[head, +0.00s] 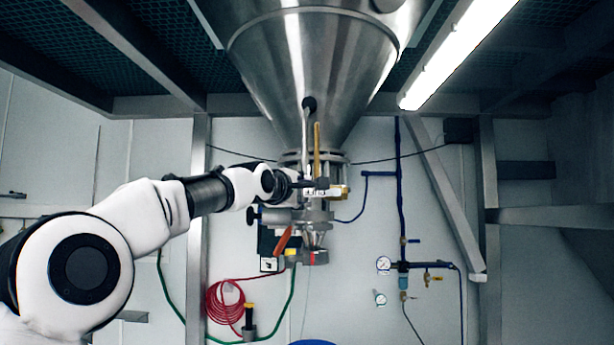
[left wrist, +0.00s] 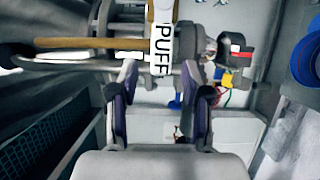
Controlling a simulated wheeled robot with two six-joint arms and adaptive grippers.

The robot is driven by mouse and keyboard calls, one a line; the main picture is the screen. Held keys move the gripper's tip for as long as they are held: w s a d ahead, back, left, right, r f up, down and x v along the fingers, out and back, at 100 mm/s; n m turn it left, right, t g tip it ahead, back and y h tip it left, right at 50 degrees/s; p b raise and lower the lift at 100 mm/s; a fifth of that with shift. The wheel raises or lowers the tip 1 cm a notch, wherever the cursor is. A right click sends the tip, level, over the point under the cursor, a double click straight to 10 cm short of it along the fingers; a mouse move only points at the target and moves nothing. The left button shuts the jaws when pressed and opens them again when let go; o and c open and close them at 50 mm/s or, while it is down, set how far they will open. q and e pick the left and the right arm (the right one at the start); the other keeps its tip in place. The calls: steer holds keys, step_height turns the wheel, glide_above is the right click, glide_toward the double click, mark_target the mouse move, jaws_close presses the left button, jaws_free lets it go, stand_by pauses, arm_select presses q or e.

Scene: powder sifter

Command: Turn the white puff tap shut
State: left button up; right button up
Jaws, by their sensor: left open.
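The white puff tap (left wrist: 161,38) is a white bar lettered PUFF in the left wrist view. It also shows small in the head view (head: 322,192), below the steel hopper cone (head: 310,70). My left gripper (left wrist: 160,75) is open, with its two dark purple-lined fingers apart. In the left wrist view the lower end of the tap lies between the fingertips; I cannot tell whether either finger touches it. In the head view my left gripper (head: 296,186) reaches in from the left at the tap's height. My right gripper is not in view.
A brown-yellow rod (head: 317,140) stands upright close beside the tap. An orange handle (head: 284,238) and a steel outlet (head: 315,238) sit below. A red coiled hose (head: 228,303) hangs on the wall. Blue pipework with gauges (head: 384,264) is at right.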

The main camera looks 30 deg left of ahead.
mark_target(316, 193)
arm_select(q)
steer(key=w+d, duration=0.2)
steer(key=w, duration=0.1)
steer(key=shift+f, duration=0.15)
steer(key=shift+s+a, duration=0.1)
steer(key=shift+s, duration=0.05)
steer(key=shift+s+a, duration=0.3)
steer(key=c, duration=0.4)
steer(key=shift+s+a, duration=0.2)
steer(key=shift+a, duration=0.05)
jaws_close()
steer(key=shift+d, duration=0.1)
